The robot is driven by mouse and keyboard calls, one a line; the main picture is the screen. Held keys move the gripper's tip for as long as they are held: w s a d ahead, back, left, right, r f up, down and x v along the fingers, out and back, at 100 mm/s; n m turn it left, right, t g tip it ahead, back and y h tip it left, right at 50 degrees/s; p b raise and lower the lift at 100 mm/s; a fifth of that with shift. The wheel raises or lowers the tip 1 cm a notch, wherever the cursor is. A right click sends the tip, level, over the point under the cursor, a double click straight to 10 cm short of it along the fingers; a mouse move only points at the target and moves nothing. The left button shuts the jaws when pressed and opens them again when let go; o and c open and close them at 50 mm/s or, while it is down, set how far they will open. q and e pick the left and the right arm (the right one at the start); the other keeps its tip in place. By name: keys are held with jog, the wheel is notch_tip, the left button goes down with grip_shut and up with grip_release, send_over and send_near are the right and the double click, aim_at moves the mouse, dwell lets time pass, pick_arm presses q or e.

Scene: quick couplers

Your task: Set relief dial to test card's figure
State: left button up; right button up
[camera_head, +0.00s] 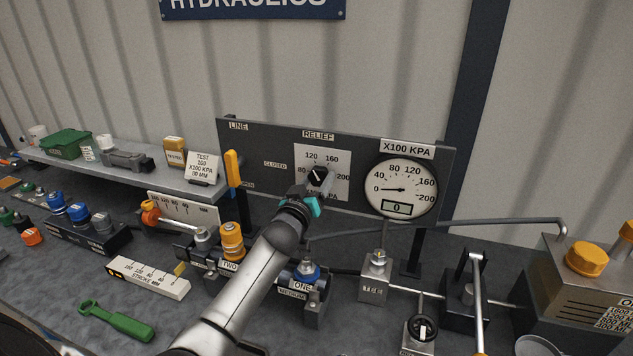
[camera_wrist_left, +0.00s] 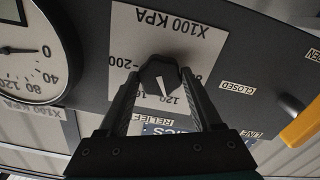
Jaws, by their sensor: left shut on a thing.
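The relief dial (camera_head: 318,175) is a black knob on a white scale plate on the dark panel. My left gripper (camera_head: 312,190) is shut on it, one finger at each side in the left wrist view (camera_wrist_left: 160,82). The test card (camera_head: 203,168) on the shelf reads TEST, 160 X100 KPA, 80 MM. The round gauge (camera_head: 400,178) has its needle at about 0, and its small display reads 0. My right gripper is not in view.
A stroke gauge block (camera_head: 148,277) and green tool (camera_head: 117,322) lie on the bench at left.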

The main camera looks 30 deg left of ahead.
pick_arm(q)
jog(key=m, duration=0.5)
jog(key=shift+m+p, duration=0.3)
jog(key=shift+p, duration=0.1)
jog(key=m, duration=0.5)
jog(key=shift+m, duration=0.7)
jog(key=o, duration=1.4)
jog(key=v, duration=1.5)
jog(key=shift+s+a, duration=0.1)
jog(key=shift+s, duration=0.1)
jog(key=shift+f, duration=0.1)
